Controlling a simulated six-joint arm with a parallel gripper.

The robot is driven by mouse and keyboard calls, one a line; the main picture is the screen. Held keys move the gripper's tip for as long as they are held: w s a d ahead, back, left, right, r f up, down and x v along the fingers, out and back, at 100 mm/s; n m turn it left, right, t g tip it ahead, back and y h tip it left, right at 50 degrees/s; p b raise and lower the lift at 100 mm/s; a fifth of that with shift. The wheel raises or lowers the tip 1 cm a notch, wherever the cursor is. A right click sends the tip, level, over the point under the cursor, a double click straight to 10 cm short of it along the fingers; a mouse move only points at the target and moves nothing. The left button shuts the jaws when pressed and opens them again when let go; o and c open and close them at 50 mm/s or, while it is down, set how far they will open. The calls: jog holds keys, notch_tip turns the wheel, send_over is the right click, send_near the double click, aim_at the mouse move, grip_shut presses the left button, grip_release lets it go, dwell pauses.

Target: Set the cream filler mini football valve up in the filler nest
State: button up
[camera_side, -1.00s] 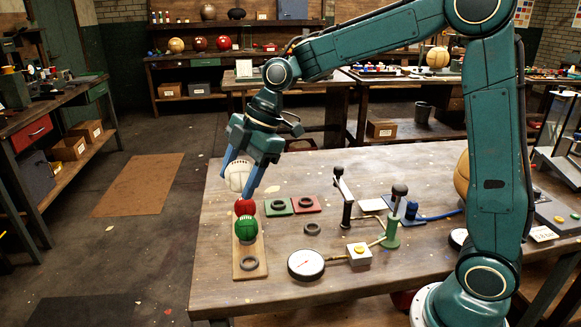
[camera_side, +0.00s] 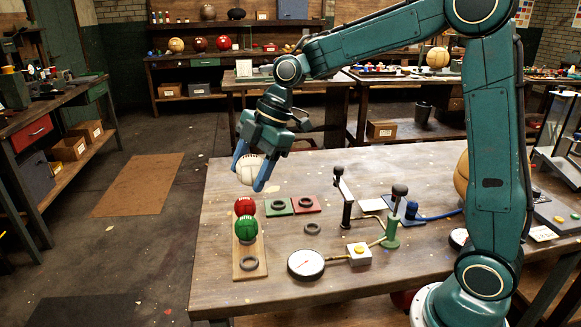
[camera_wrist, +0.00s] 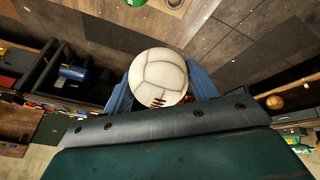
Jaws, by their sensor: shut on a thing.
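The cream mini football (camera_side: 249,168) is held between the blue fingers of my gripper (camera_side: 252,173), in the air above the table's far left part. In the wrist view the ball (camera_wrist: 160,72) shows pale panels and seams, with a short dark, reddish stitched patch at its lower edge, towards the palm. I cannot make out the valve for certain. A loose dark ring (camera_side: 312,228) lies on the bare table to the right of the held ball; it may be the filler nest, but no label shows.
A wooden strip (camera_side: 240,273) carries a red ball (camera_side: 245,206), a green ball (camera_side: 246,229) and an empty ring (camera_side: 249,263). Green (camera_side: 277,207) and red (camera_side: 306,204) plates hold rings. A gauge (camera_side: 306,264), black-topped lever stand (camera_side: 345,205) and green pump (camera_side: 393,225) stand to the right.

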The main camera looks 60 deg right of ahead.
send_over(306, 228)
jog(key=shift+s+d+f, duration=0.15)
jog(key=shift+s+d, duration=0.4)
jog(key=shift+d, duration=0.1)
notch_tip(306, 228, down, 16)
jog(key=shift+r, duration=0.1)
dwell(0.4)
jog(key=shift+f, duration=2.15)
jog(key=shift+f, duration=0.15)
jog(key=o, duration=1)
jog(key=shift+o, duration=0.2)
